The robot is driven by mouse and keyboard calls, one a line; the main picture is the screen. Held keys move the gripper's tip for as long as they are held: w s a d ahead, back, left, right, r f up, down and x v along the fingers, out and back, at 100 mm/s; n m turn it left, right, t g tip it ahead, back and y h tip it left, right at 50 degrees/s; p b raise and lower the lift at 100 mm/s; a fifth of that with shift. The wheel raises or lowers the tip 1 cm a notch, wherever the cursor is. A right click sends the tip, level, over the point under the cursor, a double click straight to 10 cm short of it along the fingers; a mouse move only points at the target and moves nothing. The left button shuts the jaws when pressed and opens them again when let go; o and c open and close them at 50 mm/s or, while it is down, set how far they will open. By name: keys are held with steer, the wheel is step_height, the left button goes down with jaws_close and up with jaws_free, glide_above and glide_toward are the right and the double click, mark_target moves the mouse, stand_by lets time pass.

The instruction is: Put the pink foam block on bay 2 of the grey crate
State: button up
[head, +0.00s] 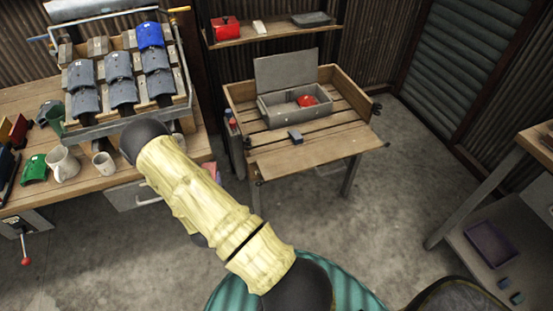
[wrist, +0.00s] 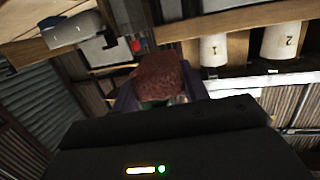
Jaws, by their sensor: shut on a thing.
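The pink foam block (wrist: 162,76) looks dark reddish in the wrist view's dim light. My gripper (wrist: 160,92) is shut on it, with a dark finger on each side, and holds it up off any surface. In the head view my arm shows, but the gripper and block are hidden. A grey box with a raised lid (head: 284,112) stands on the slatted wooden bench and holds a red thing; it may be the grey crate. No bay numbers can be read on it.
A small grey block (head: 295,136) lies on the bench (head: 320,147) before the box. At the left, a rack of grey and blue pieces (head: 120,88) and mugs (head: 62,163) crowd a table. A shelf (head: 275,33) is behind. Concrete floor lies open between.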

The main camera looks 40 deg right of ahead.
steer(key=s+d+f+m+g+h+b, duration=0.2)
steer(key=s+f+m+g+h+b, duration=0.1)
steer(key=f+b, duration=0.3)
steer(key=s+d+f+m+g+h+b, duration=0.2)
steer(key=s+f+m+g+h+b, duration=0.1)
steer(key=f+b, duration=0.3)
steer(key=shift+s+m+g, duration=0.2)
steer(key=shift+m+g, duration=0.1)
steer(key=shift+g, duration=0.2)
steer(key=shift+f, duration=0.1)
